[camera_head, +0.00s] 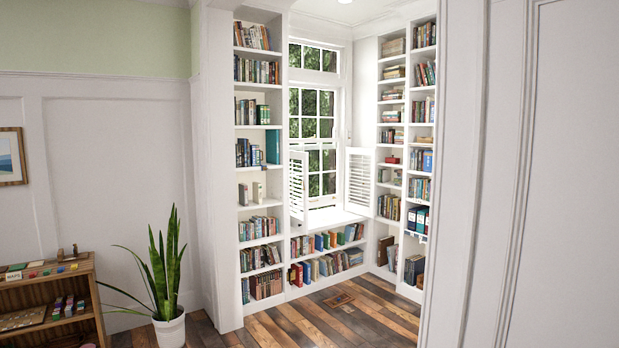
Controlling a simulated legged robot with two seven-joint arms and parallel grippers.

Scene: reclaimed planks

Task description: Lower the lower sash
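A white-framed window (312,118) stands in the alcove, seen through the opening from some distance. The left shutter (298,185) partly hides the sash's left side; the right shutter (359,178) is swung out to the right. The sash is too small to tell whether there is a gap under it. A white window seat (328,219) lies below. Neither of my grippers is in view.
Full bookshelves (258,204) flank the window, with low shelves under the seat. A potted snake plant (168,328) and a wooden shelf unit (50,290) stand at the left. A white panelled wall (560,180) fills the right. The plank floor (330,318) in the alcove is mostly clear.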

